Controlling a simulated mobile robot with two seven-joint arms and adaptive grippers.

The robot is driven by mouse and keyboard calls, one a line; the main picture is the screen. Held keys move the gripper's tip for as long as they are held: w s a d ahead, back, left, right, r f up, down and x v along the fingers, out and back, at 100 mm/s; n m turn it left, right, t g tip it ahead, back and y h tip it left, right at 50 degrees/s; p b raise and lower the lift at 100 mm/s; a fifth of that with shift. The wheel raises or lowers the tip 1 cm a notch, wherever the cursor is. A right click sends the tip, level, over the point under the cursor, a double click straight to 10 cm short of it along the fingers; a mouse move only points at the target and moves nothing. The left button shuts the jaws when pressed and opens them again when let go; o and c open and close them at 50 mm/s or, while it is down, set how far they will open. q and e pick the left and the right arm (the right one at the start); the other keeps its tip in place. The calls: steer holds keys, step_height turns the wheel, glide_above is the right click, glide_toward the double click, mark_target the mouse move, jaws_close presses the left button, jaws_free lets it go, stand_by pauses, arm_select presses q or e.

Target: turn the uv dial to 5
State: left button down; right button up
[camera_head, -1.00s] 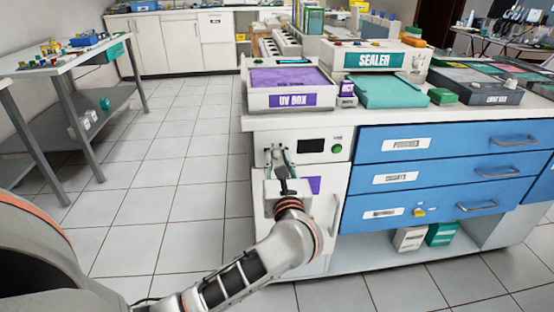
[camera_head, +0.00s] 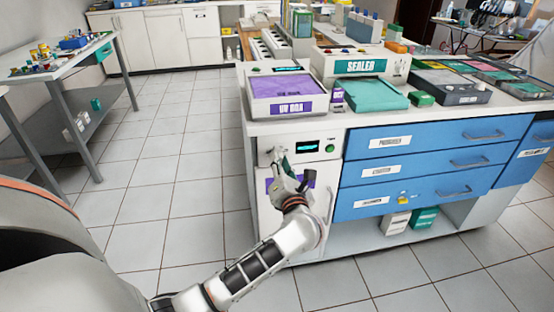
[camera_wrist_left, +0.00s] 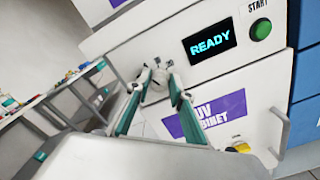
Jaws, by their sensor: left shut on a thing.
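The UV cabinet (camera_head: 308,165) is a white unit at the left end of the counter. Its front panel has a display (camera_wrist_left: 209,41) reading "READY", with a green START button (camera_wrist_left: 261,29) to its right. The light grey dial (camera_wrist_left: 156,87) is left of and below the display in the left wrist view. My left gripper (camera_wrist_left: 157,72) is at the panel, its two fingers shut on the dial from either side. In the head view my left gripper (camera_head: 279,156) hides most of the dial, and its number marks cannot be read. My right gripper is not in view.
A purple "UV CABINET" label (camera_wrist_left: 207,118) and a door handle (camera_wrist_left: 280,133) lie below the panel. The UV box (camera_head: 287,104) stands on the counter above. Blue drawers (camera_head: 400,165) are to the right. Open tiled floor lies to the left.

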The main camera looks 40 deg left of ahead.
arm_select(q)
steer(key=shift+f, duration=0.1)
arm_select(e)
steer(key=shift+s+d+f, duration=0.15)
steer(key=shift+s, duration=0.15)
arm_select(q)
steer(key=c, duration=1.8)
jaws_free()
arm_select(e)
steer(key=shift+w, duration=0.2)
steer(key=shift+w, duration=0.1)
arm_select(q)
steer(key=v, duration=1.2)
